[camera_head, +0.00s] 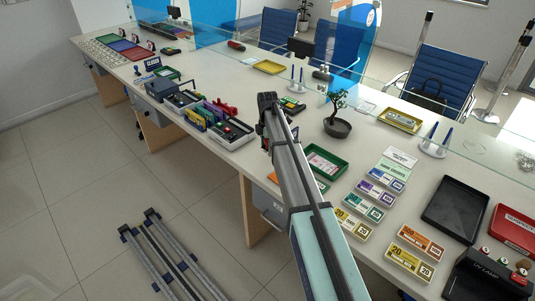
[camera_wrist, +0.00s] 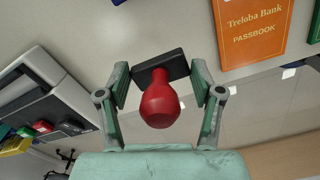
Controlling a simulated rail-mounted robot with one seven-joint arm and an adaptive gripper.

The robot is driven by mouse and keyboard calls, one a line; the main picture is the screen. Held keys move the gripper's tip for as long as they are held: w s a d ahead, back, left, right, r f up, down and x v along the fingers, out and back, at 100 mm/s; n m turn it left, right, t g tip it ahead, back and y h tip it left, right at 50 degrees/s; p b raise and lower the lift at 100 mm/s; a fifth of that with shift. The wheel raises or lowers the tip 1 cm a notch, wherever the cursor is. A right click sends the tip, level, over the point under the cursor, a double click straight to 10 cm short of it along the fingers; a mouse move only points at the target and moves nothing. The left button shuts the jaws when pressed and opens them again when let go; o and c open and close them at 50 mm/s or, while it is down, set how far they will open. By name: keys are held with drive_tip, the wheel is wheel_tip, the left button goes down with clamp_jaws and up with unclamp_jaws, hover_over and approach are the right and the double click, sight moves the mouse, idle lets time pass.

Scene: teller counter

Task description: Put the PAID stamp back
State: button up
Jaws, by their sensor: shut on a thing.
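In the wrist view a stamp with a round red handle (camera_wrist: 160,103) and a black block base (camera_wrist: 160,66) sits between the fingers of my gripper (camera_wrist: 161,82). The fingers are closed on it, one on each side. No PAID lettering can be read on it. The handle faces the camera. In the head view my gripper (camera_head: 266,135) is over the counter's front edge area, left of the green tray (camera_head: 345,164), and the arm mostly hides it and the stamp.
An orange passbook (camera_wrist: 253,32) lies on the counter beside the gripper. A grey machine (camera_wrist: 50,105) is at left in the wrist view. In the head view several banknote stacks (camera_head: 376,193), a black tray (camera_head: 455,209), a small tree (camera_head: 338,115) and a glass screen crowd the counter.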

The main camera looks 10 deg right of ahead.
sight(267, 160)
drive_tip(key=shift+f+p, duration=0.5)
drive_tip(key=shift+f, duration=1.75)
drive_tip(key=shift+f, duration=0.15)
drive_tip(key=o, duration=0.9)
wheel_tip(267, 160, up, 12)
drive_tip(key=b, duration=0.3)
